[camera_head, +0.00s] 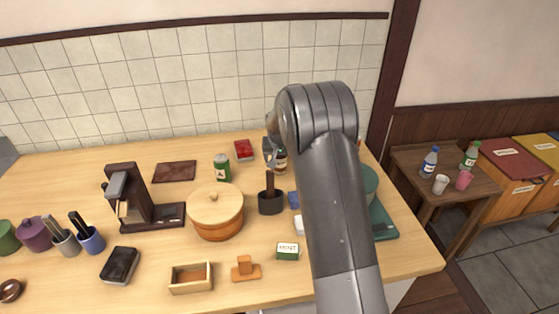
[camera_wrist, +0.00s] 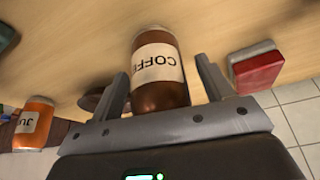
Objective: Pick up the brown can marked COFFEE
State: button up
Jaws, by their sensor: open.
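The brown can marked COFFEE (camera_wrist: 160,95) has a pale label and appears upside down in the wrist view. My gripper (camera_wrist: 162,70) is open, with one finger on each side of the can and a small gap showing on both sides. The can's near end is hidden behind the gripper's body. In the head view, a brown can with a pale label (camera_head: 281,161) shows partly beside my wrist at the back of the counter. My arm hides the rest of it, and the fingers are hard to make out there.
A red item (camera_wrist: 256,70) lies near one finger; a red box (camera_head: 244,150) also shows in the head view. An orange can (camera_wrist: 33,123) is at the wrist view's left. A green can (camera_head: 222,167), a dark holder (camera_head: 271,203) and a lidded pot (camera_head: 216,213) stand left of my arm.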

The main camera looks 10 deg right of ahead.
jog(key=shift+c, duration=0.4)
jog(key=c, duration=1)
jog(key=shift+c, duration=0.2)
jog(key=shift+r, duration=0.1)
